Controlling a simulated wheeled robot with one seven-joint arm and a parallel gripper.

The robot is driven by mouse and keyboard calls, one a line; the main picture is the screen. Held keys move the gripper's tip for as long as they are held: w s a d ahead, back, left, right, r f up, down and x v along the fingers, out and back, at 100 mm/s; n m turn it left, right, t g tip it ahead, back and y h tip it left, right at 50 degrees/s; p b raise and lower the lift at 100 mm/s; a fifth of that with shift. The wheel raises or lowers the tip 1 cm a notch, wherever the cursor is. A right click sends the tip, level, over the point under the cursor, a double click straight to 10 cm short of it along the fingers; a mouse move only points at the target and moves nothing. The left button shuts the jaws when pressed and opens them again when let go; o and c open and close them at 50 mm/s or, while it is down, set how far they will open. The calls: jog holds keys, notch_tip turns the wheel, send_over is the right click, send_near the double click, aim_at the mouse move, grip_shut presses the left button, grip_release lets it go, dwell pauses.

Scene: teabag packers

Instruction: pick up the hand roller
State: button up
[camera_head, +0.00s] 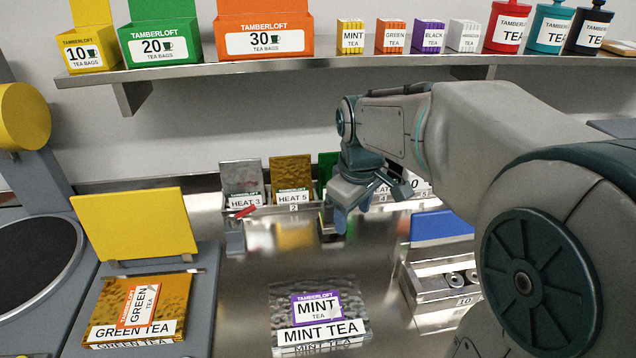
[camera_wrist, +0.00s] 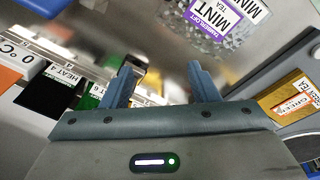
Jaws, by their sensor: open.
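I cannot tell for sure which item is the hand roller. A small tool with a red part (camera_head: 246,211) is at the front of the HEAT 3 slot, and a grey piece (camera_head: 235,240) is below it. A metal tray (camera_head: 425,297) at right holds shiny round metal parts (camera_head: 455,278). My gripper (camera_head: 366,207) is open above the back of the steel table, in front of the pouch rack. In the wrist view its two fingers (camera_wrist: 162,72) are apart. A dark metal piece (camera_wrist: 133,72) shows beside the left finger; whether they touch is unclear.
A MINT TEA pouch (camera_head: 318,312) lies on the table (camera_head: 230,310). A GREEN TEA pouch (camera_head: 140,308) lies on a grey device with a raised yellow panel (camera_head: 135,225). A pouch rack (camera_head: 293,198) stands along the back. A shelf (camera_head: 330,57) with boxes runs above my arm.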

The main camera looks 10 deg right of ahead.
jog(key=w+n+p, duration=0.1)
jog(key=w+n, duration=0.4)
jog(key=w, duration=0.5)
jog(key=n+g+p, duration=0.1)
jog(key=n+g, duration=0.1)
jog(key=n, duration=0.3)
send_over(332, 209)
jog(key=w, duration=0.1)
notch_tip(332, 209, down, 5)
jog(key=shift+w+a+f, duration=0.1)
jog(key=shift+f, duration=0.05)
jog(key=shift+n, duration=0.3)
notch_tip(332, 209, down, 7)
jog(key=shift+w+r+p, duration=0.1)
jog(key=shift+r+p, duration=0.1)
jog(key=shift+p, duration=0.7)
jog(key=shift+w+d+f+p, duration=0.15)
jog(key=shift+f+p, duration=0.4)
jog(key=shift+f, duration=0.85)
jog(key=shift+d+f+p, duration=0.15)
jog(key=shift+f+p, duration=0.35)
jog(key=shift+f, duration=0.85)
jog(key=shift+c, duration=0.3)
grip_shut()
jog(key=shift+r, duration=0.1)
